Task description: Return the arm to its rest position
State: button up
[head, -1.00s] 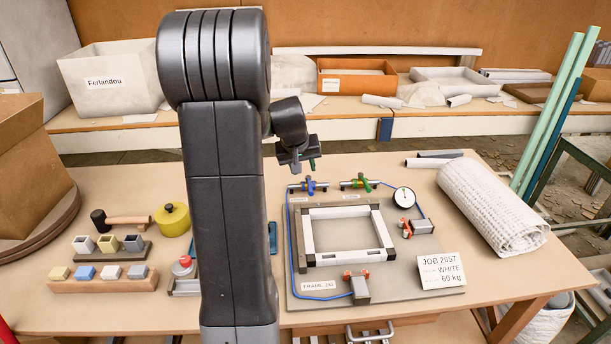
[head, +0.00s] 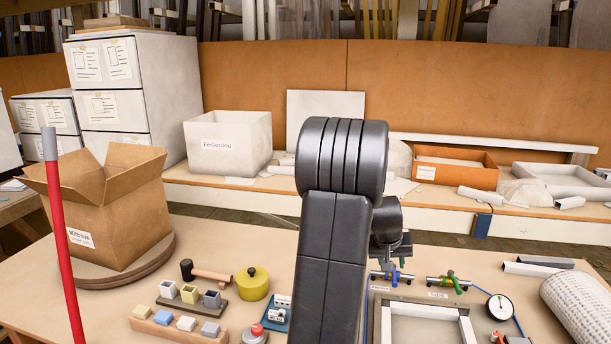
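My arm stands upright in the middle of the head view, over the front of the workbench (head: 225,232). My gripper (head: 392,262) hangs at the far side of the arm, behind the blue-handled valve area, small and partly hidden by the wrist. Its fingers are too small and dark to tell whether they are open or shut. I see nothing clearly held in it. The white frame (head: 425,328) lies on the board at the lower right, partly cut off by the picture edge.
A mallet (head: 207,273), a yellow pot (head: 253,283) and small coloured blocks stand left of my arm. A blue-handled valve (head: 392,277), a green-handled valve (head: 450,281), a gauge (head: 500,307) and a white roll (head: 583,305) are at right. An open cardboard box (head: 105,215) stands at left.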

aim_at(396, 279)
jog(key=x, duration=0.8)
jog(key=shift+w+d+f, duration=0.1)
jog(key=shift+d+f, duration=0.05)
jog(key=shift+f, duration=0.15)
jog(key=shift+r, duration=0.15)
jog(key=v, duration=1.4)
jog(key=x, duration=1.3)
jog(key=shift+f, duration=0.3)
jog(key=shift+w+d+f+p, duration=0.2)
jog(key=shift+w+p, duration=0.05)
jog(key=shift+p, duration=0.2)
jog(key=p, duration=0.2)
jog(key=shift+s+d+r+n+p, duration=0.15)
jog(key=shift+d+r+n+p, duration=0.1)
jog(key=shift+n+p, duration=0.15)
jog(key=shift+f+p, duration=0.1)
jog(key=shift+p, duration=0.25)
jog(key=shift+d+f+n+t+y+p, duration=0.25)
jog(key=shift+n+y+p, duration=0.2)
jog(key=shift+p, duration=0.5)
